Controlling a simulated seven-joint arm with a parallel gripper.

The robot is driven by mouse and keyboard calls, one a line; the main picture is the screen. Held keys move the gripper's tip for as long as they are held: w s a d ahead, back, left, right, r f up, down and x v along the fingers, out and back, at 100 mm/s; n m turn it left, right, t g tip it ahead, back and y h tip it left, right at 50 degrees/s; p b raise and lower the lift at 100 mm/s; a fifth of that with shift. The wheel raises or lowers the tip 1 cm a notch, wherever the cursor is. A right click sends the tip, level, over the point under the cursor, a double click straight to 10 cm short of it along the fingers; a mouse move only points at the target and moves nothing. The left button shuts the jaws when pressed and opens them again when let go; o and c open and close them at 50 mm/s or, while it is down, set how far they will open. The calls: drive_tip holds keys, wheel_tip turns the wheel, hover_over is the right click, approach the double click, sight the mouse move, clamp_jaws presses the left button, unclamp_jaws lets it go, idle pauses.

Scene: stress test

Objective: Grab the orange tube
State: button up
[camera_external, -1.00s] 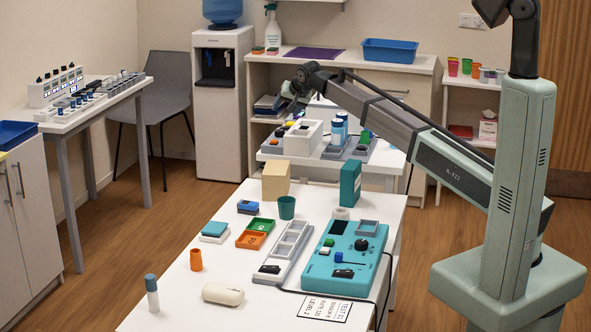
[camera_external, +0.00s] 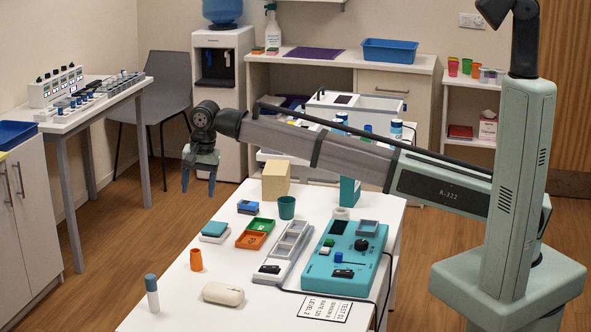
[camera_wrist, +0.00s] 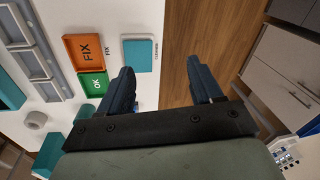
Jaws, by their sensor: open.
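The orange tube (camera_external: 196,260) is a short, open-topped cylinder standing upright near the left edge of the white table. My gripper (camera_external: 198,184) hangs pointing down, open and empty, above and behind the orange tube in the outside view, apart from it. In the wrist view my gripper's two dark fingers (camera_wrist: 161,78) are spread with nothing between them. The orange tube does not show in the wrist view.
An orange FIX tray (camera_wrist: 90,52) and a green OK tray (camera_wrist: 92,84) lie on the table. A blue-capped white bottle (camera_external: 152,294) and a cream case (camera_external: 223,293) stand near the tube. A teal cup (camera_external: 287,208) is farther back. Open floor lies left of the table.

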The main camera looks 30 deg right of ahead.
drive_tip(key=g+h, duration=0.1)
hover_over(196, 257)
drive_tip(key=w, duration=0.1)
wheel_tip(196, 257, down, 9)
drive_tip(key=shift+f, duration=0.1)
drive_tip(key=shift+w+d+f, duration=0.15)
drive_tip(key=shift+f, duration=1.2)
drive_tip(key=shift+w+d+f, duration=0.1)
drive_tip(key=shift+f, duration=1.2)
drive_tip(key=shift+c, duration=0.2)
drive_tip(key=c, duration=1.1)
